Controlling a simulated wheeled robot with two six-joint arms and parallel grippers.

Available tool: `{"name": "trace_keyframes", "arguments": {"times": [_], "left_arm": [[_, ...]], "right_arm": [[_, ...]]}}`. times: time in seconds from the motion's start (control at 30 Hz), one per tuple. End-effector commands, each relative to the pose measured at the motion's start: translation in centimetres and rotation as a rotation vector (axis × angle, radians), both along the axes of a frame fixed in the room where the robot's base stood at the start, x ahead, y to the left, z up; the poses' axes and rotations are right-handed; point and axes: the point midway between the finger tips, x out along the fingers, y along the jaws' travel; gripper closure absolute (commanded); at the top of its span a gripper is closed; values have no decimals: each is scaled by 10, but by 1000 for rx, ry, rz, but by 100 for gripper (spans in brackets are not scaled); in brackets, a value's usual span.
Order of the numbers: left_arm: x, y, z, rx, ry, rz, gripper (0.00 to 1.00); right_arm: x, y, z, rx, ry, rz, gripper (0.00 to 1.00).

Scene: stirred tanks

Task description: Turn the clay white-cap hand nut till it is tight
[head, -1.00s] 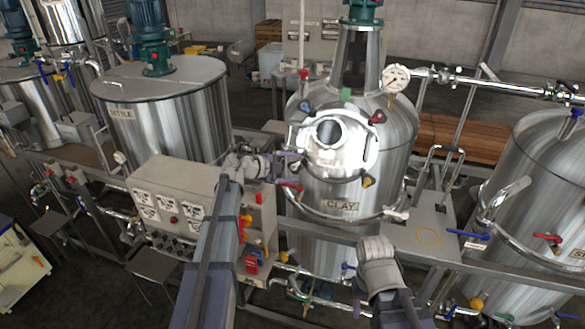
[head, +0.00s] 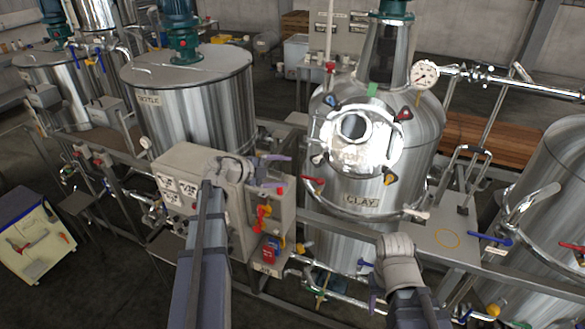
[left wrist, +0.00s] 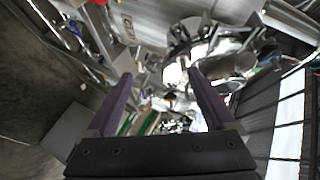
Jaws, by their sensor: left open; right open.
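The CLAY tank (head: 375,225) stands right of centre in the head view, with a bright round hatch (head: 352,128) on its upper front. My right gripper (head: 371,285) is open, low in front of the tank.
A curved rail (head: 330,205) runs around the CLAY tank's front. A red-handled valve (head: 314,180) sits near it. A gauge (head: 425,74) and pipe are at upper right.

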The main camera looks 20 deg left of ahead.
Motion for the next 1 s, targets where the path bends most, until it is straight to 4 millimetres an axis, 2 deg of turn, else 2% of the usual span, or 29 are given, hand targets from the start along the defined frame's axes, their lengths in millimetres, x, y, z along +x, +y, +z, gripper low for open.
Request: {"name": "trace_keyframes", "arguments": {"times": [0.43, 0.57, 0.67, 0.8, 1.0], "left_arm": [[-4, 3, 0, -3, -1, 3, 12], [4, -14, -4, -85, -2, 83, 12], [17, -38, -5, -258, -1, 233, 12], [28, -66, -2, -606, 10, 471, 12], [23, -82, -6, -1069, 40, 714, 12]], "right_arm": [[0, 0, -1, 0, 0, 0, 50], [0, 0, -14, 0, 0, 3, 50], [0, 0, -34, 0, 0, 9, 50], [1, 0, -62, -1, 0, 19, 50], [1, 0, -89, -2, -1, 32, 50]]}}
